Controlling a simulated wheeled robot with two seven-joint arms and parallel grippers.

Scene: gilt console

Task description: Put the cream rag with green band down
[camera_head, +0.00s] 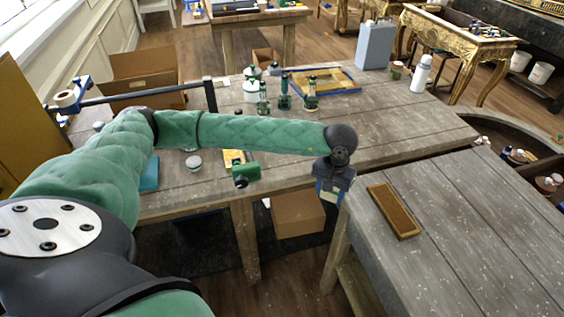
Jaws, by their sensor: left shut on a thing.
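My left arm reaches in from the left, across the front of the wooden workbench (420,125). My left gripper (332,197) points down near the gap between this bench and the nearer wooden table (480,230). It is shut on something. The cream rag with green band is not clear to see; the gripper and its wrist hide most of what is held. My right gripper is not in view.
A shallow brown tray (394,211) lies on the nearer table, right of the gripper; the table is otherwise bare. Green bottles (284,96), a blue-framed tray (335,80), a grey canister (375,45) and a white bottle (421,74) stand on the workbench. A cardboard box (297,214) sits below.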

